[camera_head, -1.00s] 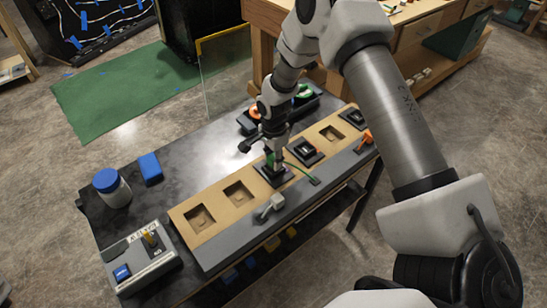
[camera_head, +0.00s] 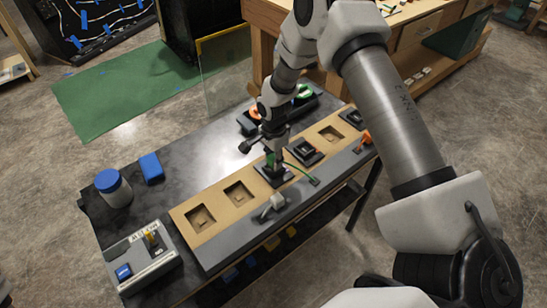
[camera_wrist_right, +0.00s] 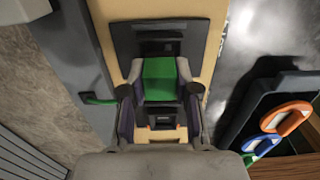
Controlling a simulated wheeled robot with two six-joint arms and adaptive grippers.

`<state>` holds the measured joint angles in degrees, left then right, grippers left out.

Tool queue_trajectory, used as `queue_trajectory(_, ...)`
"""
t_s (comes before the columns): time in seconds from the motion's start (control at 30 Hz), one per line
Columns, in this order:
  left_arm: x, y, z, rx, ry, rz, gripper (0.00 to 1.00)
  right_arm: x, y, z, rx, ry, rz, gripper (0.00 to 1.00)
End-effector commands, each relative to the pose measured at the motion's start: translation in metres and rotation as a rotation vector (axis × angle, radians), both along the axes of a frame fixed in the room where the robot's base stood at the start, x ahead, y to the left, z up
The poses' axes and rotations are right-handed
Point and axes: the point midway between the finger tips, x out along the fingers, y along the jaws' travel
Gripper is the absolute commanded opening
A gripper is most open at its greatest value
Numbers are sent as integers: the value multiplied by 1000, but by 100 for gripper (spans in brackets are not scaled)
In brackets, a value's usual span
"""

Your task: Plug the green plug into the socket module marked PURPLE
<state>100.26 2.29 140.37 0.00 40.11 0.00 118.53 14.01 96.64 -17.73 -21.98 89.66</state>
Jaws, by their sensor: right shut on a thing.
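My right gripper (camera_head: 272,163) points down over a black socket module (camera_head: 283,178) set in the tan panel. It is shut on the green plug (camera_wrist_right: 160,78), which shows between the two fingers (camera_wrist_right: 160,92) in the right wrist view. The black module (camera_wrist_right: 124,40) lies directly beneath the plug there. I cannot tell whether the plug is seated in it, and I can read no PURPLE mark on any module. A green cable (camera_head: 299,169) runs from the plug to the grey front strip. My left gripper is not in view.
The panel (camera_head: 216,195) has several empty square recesses and other black modules (camera_head: 304,150). A grey plug (camera_head: 271,205) and an orange plug (camera_head: 366,137) sit along the front strip. A switch box (camera_head: 140,262), a blue-lidded jar (camera_head: 113,190) and a rack (camera_wrist_right: 275,95) stand around.

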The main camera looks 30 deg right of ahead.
Motion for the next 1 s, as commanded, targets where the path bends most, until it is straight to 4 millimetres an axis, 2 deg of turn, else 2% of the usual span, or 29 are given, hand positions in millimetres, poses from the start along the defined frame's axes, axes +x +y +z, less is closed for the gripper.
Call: queue_trajectory(1.0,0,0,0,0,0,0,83,0,0,-8,0,-1,0,0)
